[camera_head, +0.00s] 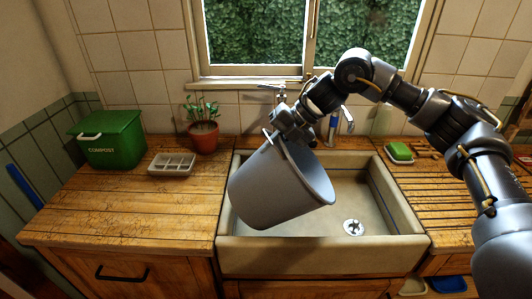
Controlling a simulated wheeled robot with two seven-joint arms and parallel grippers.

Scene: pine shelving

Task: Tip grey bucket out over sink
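The grey bucket (268,192) hangs tilted over the left part of the sink (390,225), its open mouth facing up and to the right. Its inside wall shows at the mouth, but its bottom inside is hidden. My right gripper (275,138) is at the bucket's upper rim, with the arm reaching in from the right above the sink. It appears shut on the rim; the fingertips are small and partly hidden. The sink's basin looks empty, with a drain (353,227) at its lower right. My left gripper is not in view.
A green compost bin (112,138), a pale divided tray (172,164) and a potted plant (203,136) stand on the wooden counter at left. A tap (346,121) rises behind the sink. A green sponge (400,152) lies at right. The left counter's front is clear.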

